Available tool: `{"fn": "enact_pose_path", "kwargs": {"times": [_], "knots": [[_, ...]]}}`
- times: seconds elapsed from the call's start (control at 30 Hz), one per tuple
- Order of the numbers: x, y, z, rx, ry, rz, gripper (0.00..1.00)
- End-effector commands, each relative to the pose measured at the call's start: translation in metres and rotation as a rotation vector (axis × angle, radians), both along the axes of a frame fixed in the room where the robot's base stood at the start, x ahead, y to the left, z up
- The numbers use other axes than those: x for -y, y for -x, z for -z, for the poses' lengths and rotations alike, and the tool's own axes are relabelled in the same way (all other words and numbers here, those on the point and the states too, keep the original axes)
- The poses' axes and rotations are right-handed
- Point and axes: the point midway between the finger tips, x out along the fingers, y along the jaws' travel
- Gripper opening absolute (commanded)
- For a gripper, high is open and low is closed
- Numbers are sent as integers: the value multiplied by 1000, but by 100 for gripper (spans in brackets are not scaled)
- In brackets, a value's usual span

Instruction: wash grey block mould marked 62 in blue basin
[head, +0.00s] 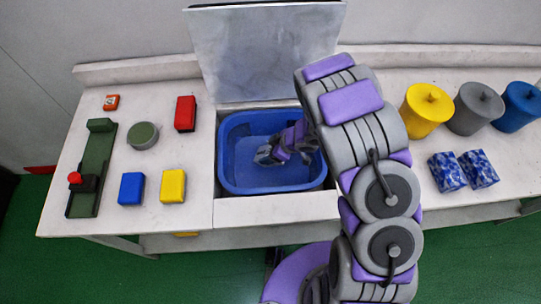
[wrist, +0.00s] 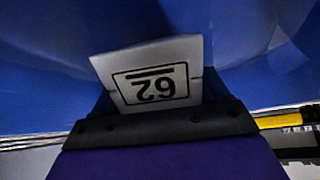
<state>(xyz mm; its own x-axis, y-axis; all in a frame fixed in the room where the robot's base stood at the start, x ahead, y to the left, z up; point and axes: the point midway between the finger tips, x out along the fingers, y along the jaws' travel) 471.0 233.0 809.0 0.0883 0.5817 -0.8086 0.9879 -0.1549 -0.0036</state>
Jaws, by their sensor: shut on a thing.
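The grey block mould (wrist: 152,62) shows its label 62, upside down, in the wrist view. My gripper (wrist: 155,122) is shut on it. In the head view my gripper (head: 280,152) reaches down inside the blue basin (head: 233,181), with a small grey piece of the mould (head: 263,155) at its tip. The basin's blue surface also fills much of the wrist view (wrist: 45,60). The far part of the mould and the jaw tips are hidden, and I cannot tell whether the mould touches the basin floor.
A raised grey panel (head: 265,50) stands behind the basin. Left are a red block (head: 185,113), blue block (head: 131,188), yellow block (head: 173,186), green round piece (head: 143,135) and green fixture (head: 95,160). Right are yellow (head: 427,115), grey (head: 473,112) and blue (head: 522,105) lidded pots and speckled blocks (head: 447,172).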

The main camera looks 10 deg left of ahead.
Motion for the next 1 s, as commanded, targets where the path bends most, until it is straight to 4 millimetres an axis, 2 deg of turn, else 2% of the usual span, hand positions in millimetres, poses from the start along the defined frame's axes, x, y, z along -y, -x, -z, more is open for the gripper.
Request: {"fn": "enact_pose_path", "kwargs": {"times": [0.27, 1.0], "knots": [[0, 0, -4, 0, -1, 0, 10], [0, 0, -47, 1, -1, -1, 10]]}}
